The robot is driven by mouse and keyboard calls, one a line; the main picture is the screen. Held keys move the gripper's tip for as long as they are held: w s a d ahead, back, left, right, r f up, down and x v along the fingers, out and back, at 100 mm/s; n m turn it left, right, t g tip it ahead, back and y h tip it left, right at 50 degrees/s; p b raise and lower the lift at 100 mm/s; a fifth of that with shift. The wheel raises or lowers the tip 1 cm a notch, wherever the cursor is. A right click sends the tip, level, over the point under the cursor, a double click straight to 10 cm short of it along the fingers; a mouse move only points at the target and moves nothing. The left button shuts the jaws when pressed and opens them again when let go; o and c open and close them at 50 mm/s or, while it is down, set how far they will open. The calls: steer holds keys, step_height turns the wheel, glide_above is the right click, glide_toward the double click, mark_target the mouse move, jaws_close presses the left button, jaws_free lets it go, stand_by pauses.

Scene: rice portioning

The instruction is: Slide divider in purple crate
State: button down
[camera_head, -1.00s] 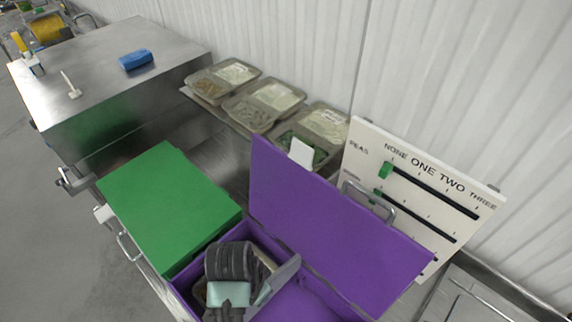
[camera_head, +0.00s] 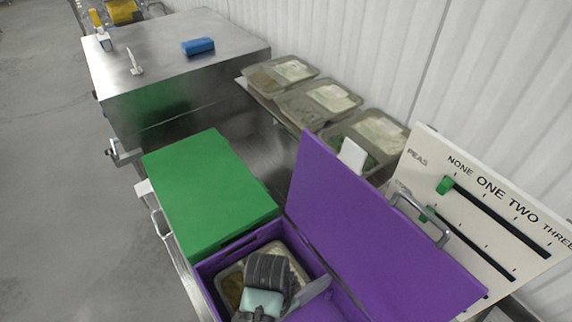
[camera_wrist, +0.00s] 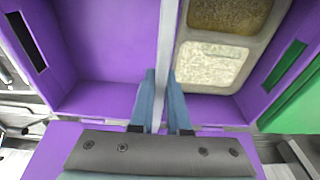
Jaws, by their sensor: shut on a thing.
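The purple crate (camera_head: 222,264) stands open, with its purple lid (camera_head: 372,225) raised on the right. My gripper (camera_wrist: 164,84) is shut on the grey divider (camera_wrist: 167,35), a thin plate seen edge-on in the wrist view. The divider stands between the crate's empty left part and the right part in that view. The right part holds a food tray (camera_wrist: 181,72) with a brown and a pale portion. In the head view, my wrist hides part of the tray, and the divider (camera_head: 314,297) shows to its right. I cannot tell whether the divider touches the crate floor.
A green lidded crate (camera_head: 205,190) stands beside the purple one. Several filled trays (camera_head: 318,105) sit on a shelf by the wall. A white panel with sliders (camera_head: 480,170) stands behind the lid. A blue block (camera_head: 198,47) lies on the steel table (camera_head: 165,70).

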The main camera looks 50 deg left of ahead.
steer(key=shift+w+f+b, duration=0.1)
steer(key=shift+f+b, duration=1.55)
steer(key=shift+f, duration=1.4)
steer(key=shift+p, duration=0.3)
steer(key=shift+f, duration=0.55)
steer(key=shift+c, duration=1.6)
jaws_free()
steer(key=shift+r+p, duration=3.9)
steer(key=shift+r, duration=0.1)
